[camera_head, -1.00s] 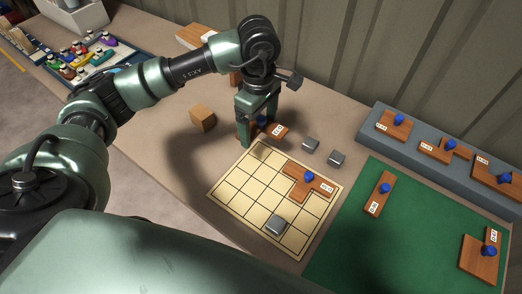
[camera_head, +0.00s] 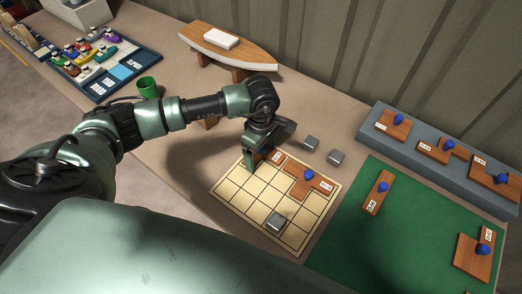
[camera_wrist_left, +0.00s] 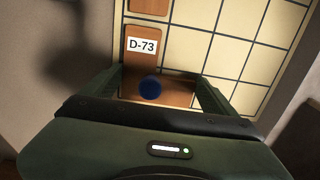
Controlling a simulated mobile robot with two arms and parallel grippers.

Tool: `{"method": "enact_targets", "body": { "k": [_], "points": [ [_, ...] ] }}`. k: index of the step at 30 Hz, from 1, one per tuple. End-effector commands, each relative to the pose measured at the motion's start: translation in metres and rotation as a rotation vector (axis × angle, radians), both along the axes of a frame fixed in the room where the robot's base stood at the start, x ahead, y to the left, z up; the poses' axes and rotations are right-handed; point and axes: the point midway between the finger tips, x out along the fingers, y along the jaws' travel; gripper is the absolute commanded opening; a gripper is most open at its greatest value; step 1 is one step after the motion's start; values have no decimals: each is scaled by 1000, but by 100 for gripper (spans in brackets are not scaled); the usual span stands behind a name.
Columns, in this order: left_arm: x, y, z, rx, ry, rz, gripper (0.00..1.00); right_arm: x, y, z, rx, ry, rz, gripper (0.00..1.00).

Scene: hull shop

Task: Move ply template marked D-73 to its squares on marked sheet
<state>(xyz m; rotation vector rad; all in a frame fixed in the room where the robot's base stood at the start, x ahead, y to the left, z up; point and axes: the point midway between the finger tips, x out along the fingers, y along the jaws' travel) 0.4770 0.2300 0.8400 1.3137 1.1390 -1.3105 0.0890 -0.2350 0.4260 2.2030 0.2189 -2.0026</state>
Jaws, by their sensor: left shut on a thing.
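The ply template marked D-73 (camera_wrist_left: 143,65) is brown wood with a white label and a blue knob, and it looks L-shaped in the left wrist view. My left gripper (camera_wrist_left: 160,92) is shut on it around the knob. In the head view, the template's labelled end (camera_head: 279,158) shows beside my left gripper (camera_head: 261,163), over the far left corner of the marked sheet (camera_head: 240,192). I cannot tell whether it touches the sheet. The cream sheet has a dark grid. My right gripper is not in view.
Another template (camera_head: 312,183) and a grey block (camera_head: 275,220) lie on the sheet. Two grey blocks (camera_head: 336,157) stand behind it. More templates lie on the green mat (camera_head: 340,235) and grey ledge (camera_head: 455,177). A boat model (camera_head: 225,50) and green cup (camera_head: 148,88) are farther back.

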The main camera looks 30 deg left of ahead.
Motion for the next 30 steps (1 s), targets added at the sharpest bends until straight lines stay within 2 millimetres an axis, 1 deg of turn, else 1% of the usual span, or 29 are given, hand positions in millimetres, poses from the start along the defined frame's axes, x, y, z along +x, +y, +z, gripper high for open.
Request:
{"method": "enact_targets", "body": {
  "k": [5, 6, 7, 14, 17, 19, 23, 30],
  "points": [
    [0, 0, -3, 0, -1, 0, 48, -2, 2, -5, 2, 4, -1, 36],
    [0, 0, -3, 1, 0, 0, 94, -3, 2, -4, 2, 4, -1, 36],
    [0, 0, -2, 0, 0, 0, 100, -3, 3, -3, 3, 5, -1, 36],
    [0, 0, -2, 0, 0, 1, 100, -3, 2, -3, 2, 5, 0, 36],
    [0, 0, 3, 0, 0, 1, 100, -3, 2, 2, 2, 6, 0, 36],
    [1, 1, 8, 1, -3, 0, 100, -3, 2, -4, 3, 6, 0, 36],
    [2, 0, 31, 0, -7, 0, 100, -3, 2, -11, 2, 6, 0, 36],
    [2, 0, 83, 0, -6, -1, 100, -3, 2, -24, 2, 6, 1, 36]
  ]
}}
